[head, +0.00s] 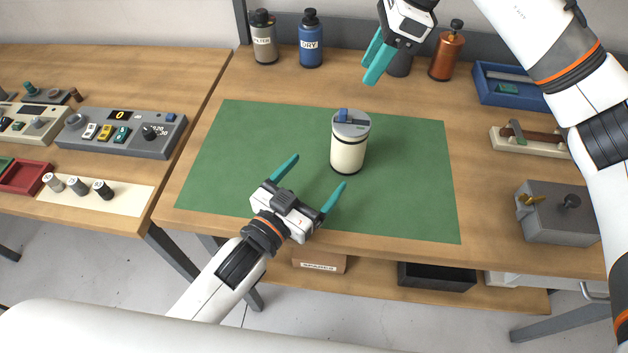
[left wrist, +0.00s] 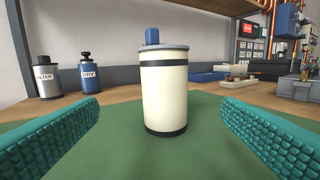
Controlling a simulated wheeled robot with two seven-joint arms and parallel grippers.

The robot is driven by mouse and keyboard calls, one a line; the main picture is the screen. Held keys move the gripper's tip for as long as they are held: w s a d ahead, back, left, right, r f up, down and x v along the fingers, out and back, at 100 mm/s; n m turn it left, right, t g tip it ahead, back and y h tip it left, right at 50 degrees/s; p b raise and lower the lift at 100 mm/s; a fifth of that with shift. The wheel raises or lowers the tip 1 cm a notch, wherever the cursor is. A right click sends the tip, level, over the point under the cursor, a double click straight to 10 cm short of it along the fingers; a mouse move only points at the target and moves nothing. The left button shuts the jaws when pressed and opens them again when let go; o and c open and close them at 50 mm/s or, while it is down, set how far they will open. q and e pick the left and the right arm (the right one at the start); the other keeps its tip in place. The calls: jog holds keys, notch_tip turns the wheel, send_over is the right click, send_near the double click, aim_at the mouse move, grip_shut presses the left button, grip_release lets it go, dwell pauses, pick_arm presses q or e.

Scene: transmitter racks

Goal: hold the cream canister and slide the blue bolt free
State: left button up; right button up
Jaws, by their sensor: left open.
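The cream canister (head: 347,152) stands upright on the green mat (head: 240,140), with dark bands and a grey lid. The blue bolt (head: 342,116) sits on the lid; it also shows on top of the canister in the left wrist view (left wrist: 152,36). My left gripper (head: 314,174) is open, its teal fingers apart, in front of the canister and not touching it. In the left wrist view the canister (left wrist: 164,95) stands between and beyond the fingers. My right gripper (head: 375,58) is raised behind and right of the canister, holding nothing visible; its finger gap is unclear.
Behind the mat stand a grey canister (head: 264,38), a blue canister (head: 311,40) and a copper one (head: 446,52). A blue tray (head: 508,88) and a grey box (head: 557,212) lie on the right. The mat around the cream canister is clear.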

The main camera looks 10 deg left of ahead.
aim_at(348, 144)
pick_arm(q)
jog(key=shift+s+d+f, duration=0.1)
jog(key=shift+s+d, duration=0.15)
jog(key=shift+w+d, duration=0.2)
jog(key=shift+w, duration=0.05)
jog(key=x, duration=1.1)
jog(key=shift+w+f, duration=0.15)
jog(key=c, duration=1.3)
